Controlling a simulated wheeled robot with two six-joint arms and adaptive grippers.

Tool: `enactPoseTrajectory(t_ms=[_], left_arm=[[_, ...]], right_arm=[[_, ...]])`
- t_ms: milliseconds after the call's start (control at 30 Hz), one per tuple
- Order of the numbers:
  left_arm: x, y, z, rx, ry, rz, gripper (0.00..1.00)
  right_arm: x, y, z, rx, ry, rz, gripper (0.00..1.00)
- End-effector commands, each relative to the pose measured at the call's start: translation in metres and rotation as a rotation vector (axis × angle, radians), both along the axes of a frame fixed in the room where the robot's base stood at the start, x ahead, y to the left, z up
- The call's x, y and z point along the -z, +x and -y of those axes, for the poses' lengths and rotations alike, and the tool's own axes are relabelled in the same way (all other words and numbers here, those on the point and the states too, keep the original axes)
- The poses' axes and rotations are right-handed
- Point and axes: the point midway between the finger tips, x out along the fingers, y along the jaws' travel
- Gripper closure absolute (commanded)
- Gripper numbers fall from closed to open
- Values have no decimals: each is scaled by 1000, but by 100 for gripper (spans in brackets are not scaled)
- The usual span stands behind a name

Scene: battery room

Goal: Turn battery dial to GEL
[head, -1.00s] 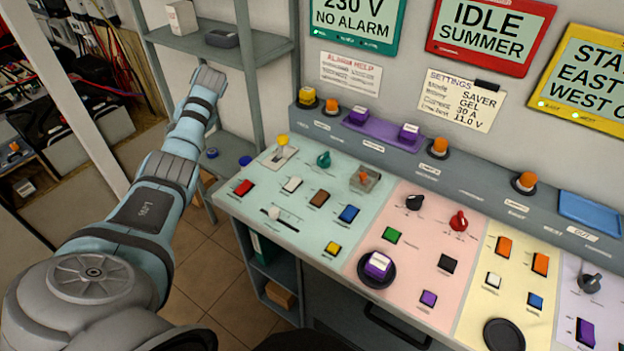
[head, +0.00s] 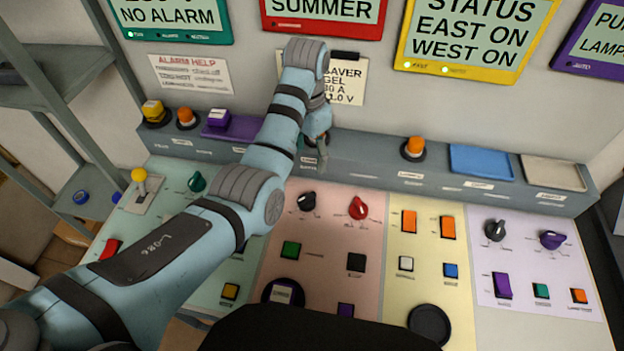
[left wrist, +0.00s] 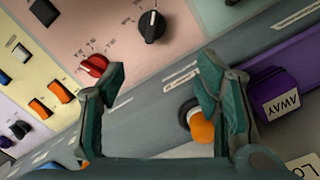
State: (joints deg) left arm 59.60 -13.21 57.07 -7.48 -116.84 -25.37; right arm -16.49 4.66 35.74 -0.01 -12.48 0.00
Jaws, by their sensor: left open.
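The pink panel carries a black dial (head: 307,201) with a white pointer mark and a red dial (head: 358,207). Their lettering is too small to read, so I cannot tell which is the battery dial. The left wrist view shows the black dial (left wrist: 152,27) and the red dial (left wrist: 95,66) beyond the fingertips. My left gripper (head: 320,150) is above the console's back ledge, behind the black dial, fingers pointing down. In the left wrist view the gripper (left wrist: 165,78) is open with green pads, apart from both dials. My right gripper is out of view.
An orange button (left wrist: 202,130) and a purple AWAY switch (left wrist: 280,97) sit on the ledge close to the gripper. A settings note (head: 345,85) naming GEL hangs behind my arm. Another orange button (head: 415,147) and a blue tray (head: 482,161) lie right along the ledge.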

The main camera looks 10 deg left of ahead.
Motion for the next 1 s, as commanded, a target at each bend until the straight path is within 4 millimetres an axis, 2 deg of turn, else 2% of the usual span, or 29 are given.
enactPoseTrajectory(t_ms=[100,167,400,500,633,767,867,1000], left_arm=[[27,-9,3,4,-1,0,42],[42,-12,4,6,1,-8,42],[111,-1,3,6,0,-4,42],[131,0,2,5,0,-4,42],[142,1,1,3,0,-4,42],[143,1,1,3,0,-4,42],[142,1,1,3,0,-5,42],[142,1,1,3,0,-5,65]], right_arm=[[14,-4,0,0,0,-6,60],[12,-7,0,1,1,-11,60],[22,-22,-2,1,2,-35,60],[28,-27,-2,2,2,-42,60],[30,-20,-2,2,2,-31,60],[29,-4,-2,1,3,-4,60],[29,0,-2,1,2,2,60],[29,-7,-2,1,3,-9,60]])
